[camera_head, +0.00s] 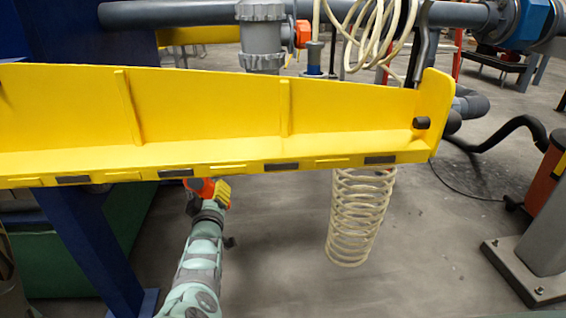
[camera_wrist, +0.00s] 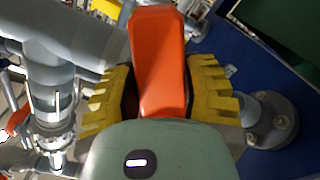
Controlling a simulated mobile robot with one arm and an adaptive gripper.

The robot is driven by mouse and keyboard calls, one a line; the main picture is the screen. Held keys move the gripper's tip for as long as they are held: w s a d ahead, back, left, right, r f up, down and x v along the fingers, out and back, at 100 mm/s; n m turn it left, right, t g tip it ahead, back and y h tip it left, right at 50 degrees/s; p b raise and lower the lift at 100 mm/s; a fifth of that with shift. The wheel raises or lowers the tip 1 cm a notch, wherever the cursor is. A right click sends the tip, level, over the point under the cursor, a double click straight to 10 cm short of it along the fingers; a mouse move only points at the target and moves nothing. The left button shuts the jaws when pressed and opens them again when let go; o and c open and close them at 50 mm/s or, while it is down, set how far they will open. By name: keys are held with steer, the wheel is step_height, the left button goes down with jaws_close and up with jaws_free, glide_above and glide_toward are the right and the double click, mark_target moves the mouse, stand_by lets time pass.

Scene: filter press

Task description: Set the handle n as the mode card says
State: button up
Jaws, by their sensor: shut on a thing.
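An orange handle (camera_wrist: 157,55) stands between the yellow fingers of my gripper (camera_wrist: 160,97) in the wrist view, and the fingers are closed on both its sides. Its lower end is hidden behind the green gripper body. In the head view my gripper (camera_head: 218,191) is just under the yellow beam, with a bit of the orange handle (camera_head: 196,186) showing beside it. The beam hides what the handle is mounted on. A second orange handle (camera_head: 302,34) is on the piping behind the beam. I see no readable handle letter and no mode card.
The long yellow beam (camera_head: 210,105) crosses above my gripper, close to it. A blue post (camera_head: 85,240) stands to the left. A pale coiled hose (camera_head: 358,215) hangs to the right. Grey piping (camera_wrist: 45,55) is left of the handle in the wrist view.

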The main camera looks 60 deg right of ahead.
mark_target(220, 171)
steer(key=shift+s+d+r+n+h+p, duration=0.15)
steer(key=shift+s+d+r+n+p, duration=0.05)
steer(key=shift+r+n+p, duration=0.35)
steer(key=shift+s+d+r+n+h+p, duration=0.15)
steer(key=shift+d+r+n+p, duration=0.05)
steer(key=shift+r+n+p, duration=0.35)
steer(key=shift+s+d+r+n+p, duration=0.25)
steer(key=shift+n+p, duration=0.1)
steer(key=shift+n, duration=0.45)
steer(key=n+p, duration=0.1)
steer(key=r+n+p, duration=0.1)
steer(key=shift+s+d+r+n, duration=0.15)
steer(key=shift+r+n, duration=0.15)
steer(key=shift+s+r+n+p, duration=0.15)
steer(key=shift+n+p, duration=0.15)
steer(key=shift+n, duration=0.3)
steer(key=shift+d+r+n+p, duration=0.1)
steer(key=shift+r+n+p, duration=0.25)
steer(key=shift+n, duration=0.6)
steer(key=shift+r+n+p, duration=0.2)
steer(key=shift+r+n, duration=0.25)
steer(key=shift+n, duration=0.5)
steer(key=o, duration=1)
steer(key=shift+c, duration=0.2)
steer(key=o, duration=0.4)
steer(key=shift+f, duration=0.15)
steer(key=shift+c, duration=0.2)
steer(key=shift+f, duration=0.1)
